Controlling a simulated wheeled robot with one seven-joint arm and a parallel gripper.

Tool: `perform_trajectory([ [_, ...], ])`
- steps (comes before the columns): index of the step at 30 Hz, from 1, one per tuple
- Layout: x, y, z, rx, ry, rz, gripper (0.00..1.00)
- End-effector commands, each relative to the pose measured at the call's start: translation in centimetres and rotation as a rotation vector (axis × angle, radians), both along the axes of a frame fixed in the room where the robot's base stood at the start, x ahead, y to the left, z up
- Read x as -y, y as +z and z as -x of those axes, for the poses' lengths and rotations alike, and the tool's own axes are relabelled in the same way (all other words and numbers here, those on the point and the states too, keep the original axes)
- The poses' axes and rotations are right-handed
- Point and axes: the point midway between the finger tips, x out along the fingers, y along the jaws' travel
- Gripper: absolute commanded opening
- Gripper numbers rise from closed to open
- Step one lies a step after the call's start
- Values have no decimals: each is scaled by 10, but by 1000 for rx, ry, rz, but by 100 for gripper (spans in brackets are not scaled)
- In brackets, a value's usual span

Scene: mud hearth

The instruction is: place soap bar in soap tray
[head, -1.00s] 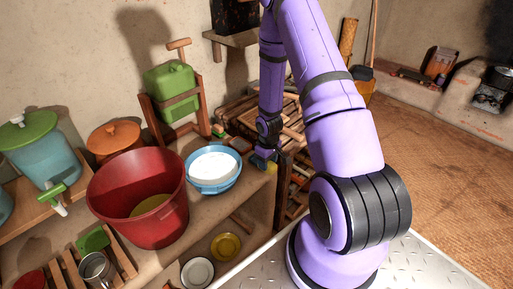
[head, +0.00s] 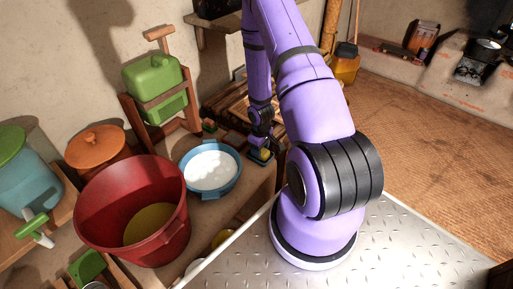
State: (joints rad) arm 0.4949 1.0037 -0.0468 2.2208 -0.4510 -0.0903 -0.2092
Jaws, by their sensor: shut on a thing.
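My gripper (head: 261,157) is low over the right end of the wooden bench, just right of the blue basin. It is small in the head view and partly hidden by its own wrist. A small yellow patch (head: 266,154) shows at its fingertips; it looks like the soap bar, held in the shut jaws. I cannot tell whether the bar touches the surface below. A flat brown piece (head: 236,141) lies behind the basin, left of my gripper; it may be the soap tray, but it is too small to be sure.
The blue basin (head: 183,172) with white contents stands close left of my gripper. The large red tub (head: 105,207) is further left. A green container (head: 152,72) in a wooden stand and a small dark green item (head: 209,126) are behind. A slatted wooden rack (head: 236,106) stands at the back.

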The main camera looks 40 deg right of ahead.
Motion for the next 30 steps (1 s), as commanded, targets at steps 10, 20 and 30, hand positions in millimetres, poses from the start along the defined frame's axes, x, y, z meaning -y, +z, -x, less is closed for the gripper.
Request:
perform_trajectory([
  [10, 0, -2, -1, 1, 1, 1, 60],
  [20, 0, -2, -1, 1, 1, 1, 74],
  [30, 1, 31, -1, 3, -1, 2, 74],
])
